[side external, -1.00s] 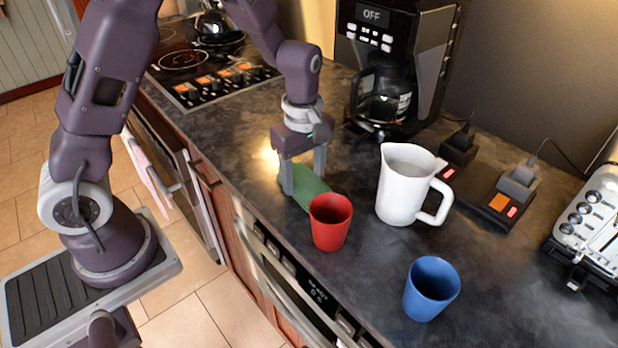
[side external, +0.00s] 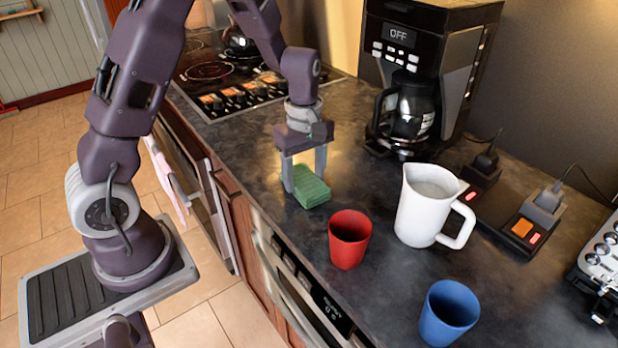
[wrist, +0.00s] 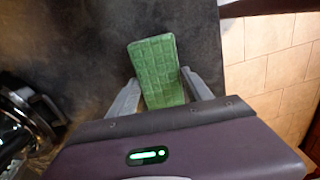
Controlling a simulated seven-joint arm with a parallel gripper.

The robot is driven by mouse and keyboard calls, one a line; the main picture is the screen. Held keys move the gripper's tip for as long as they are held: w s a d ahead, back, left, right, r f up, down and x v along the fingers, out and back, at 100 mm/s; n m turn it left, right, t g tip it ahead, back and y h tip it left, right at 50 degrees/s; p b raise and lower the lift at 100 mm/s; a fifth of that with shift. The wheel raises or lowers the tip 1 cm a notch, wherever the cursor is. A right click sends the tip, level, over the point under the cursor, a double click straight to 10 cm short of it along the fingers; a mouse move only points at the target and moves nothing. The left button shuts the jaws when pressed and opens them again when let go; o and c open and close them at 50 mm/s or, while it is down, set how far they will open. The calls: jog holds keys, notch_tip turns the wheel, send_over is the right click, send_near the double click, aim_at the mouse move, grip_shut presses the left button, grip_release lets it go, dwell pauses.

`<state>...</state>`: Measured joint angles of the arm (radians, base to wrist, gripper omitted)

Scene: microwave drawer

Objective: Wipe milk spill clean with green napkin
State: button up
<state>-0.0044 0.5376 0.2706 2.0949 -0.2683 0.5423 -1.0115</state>
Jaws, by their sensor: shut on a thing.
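The green napkin (side external: 312,192) is a folded, ribbed pad low at the dark counter, behind the red cup. It also shows in the wrist view (wrist: 158,64), sticking out past the fingers. My gripper (side external: 305,178) is above it with fingers down, shut on the napkin, one finger on each side. In the wrist view the gripper (wrist: 162,92) has the napkin between its grey fingers. I cannot tell whether the napkin presses on the counter. I cannot make out a milk spill in either view; the napkin and gripper hide some counter.
A red cup (side external: 349,240) stands in front of the napkin. A white pitcher (side external: 418,208) and a blue cup (side external: 448,312) stand to the right. A coffee maker (side external: 418,85) is behind, a stovetop (side external: 225,80) at back left. The counter's front edge runs close left of the napkin.

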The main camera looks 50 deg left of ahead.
aim_at(312, 187)
jog(key=shift+a+f, duration=0.15)
jog(key=shift+a, duration=2)
jog(key=shift+d, duration=2.6)
jog(key=shift+s+d, duration=0.1)
jog(key=shift+d, duration=4.4)
jog(key=shift+a, duration=7.25)
jog(key=shift+d, duration=7.3)
jog(key=shift+a, duration=7.2)
